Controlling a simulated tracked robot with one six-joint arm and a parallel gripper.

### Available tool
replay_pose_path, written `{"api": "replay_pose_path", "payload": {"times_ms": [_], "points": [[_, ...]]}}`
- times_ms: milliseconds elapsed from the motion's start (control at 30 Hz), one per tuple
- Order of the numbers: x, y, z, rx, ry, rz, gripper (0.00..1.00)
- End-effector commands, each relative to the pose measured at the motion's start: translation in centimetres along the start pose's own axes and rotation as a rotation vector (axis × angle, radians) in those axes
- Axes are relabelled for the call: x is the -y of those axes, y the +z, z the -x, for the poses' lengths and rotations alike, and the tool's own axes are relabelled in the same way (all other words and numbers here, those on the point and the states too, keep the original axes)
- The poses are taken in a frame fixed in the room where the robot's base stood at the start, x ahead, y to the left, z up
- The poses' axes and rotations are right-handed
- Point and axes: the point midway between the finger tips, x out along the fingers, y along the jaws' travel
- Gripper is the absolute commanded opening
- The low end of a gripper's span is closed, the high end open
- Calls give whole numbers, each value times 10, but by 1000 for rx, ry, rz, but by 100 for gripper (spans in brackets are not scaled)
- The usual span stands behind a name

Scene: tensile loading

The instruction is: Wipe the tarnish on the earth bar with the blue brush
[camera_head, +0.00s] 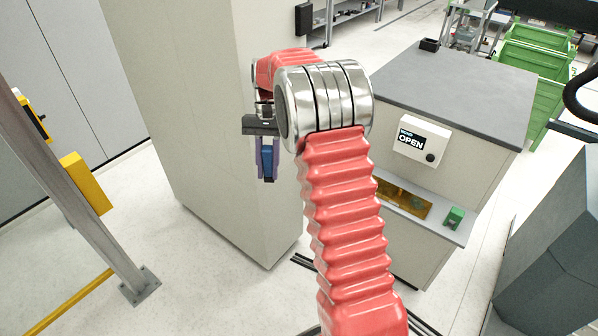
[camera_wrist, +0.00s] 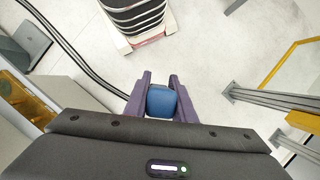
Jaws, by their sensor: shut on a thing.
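My gripper (camera_head: 267,166) hangs fingers-down in front of the tall beige cabinet. Its purple fingers are shut on a blue block-like thing (camera_head: 267,161), which looks like the blue brush. In the wrist view, the blue brush (camera_wrist: 161,101) sits between the two fingers, with open floor beyond it. Its bristles cannot be made out. I cannot pick out the earth bar or its tarnish for sure.
The tall beige cabinet (camera_head: 185,110) stands close behind my gripper. The low cabinet (camera_head: 450,90) carries a box (camera_head: 422,139) reading "OPEN" and a ledge with a green piece (camera_head: 454,217). A grey post (camera_head: 75,190) with yellow parts stands left. Floor between is clear.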

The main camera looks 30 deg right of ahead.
Motion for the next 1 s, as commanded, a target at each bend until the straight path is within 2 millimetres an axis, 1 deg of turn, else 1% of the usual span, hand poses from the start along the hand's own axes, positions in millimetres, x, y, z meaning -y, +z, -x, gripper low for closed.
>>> {"api": "replay_pose_path", "payload": {"times_ms": [33, 200, 300, 400, 533, 1000], "points": [[18, 3, 1, 1, 33, 79, 1], [67, 13, 8, 7, 136, 327, 1], [88, 19, 11, 12, 183, 436, 1], [101, 22, 12, 16, 211, 504, 1], [105, 24, 14, 19, 225, 533, 1], [104, 24, 14, 18, 223, 529, 1]]}}
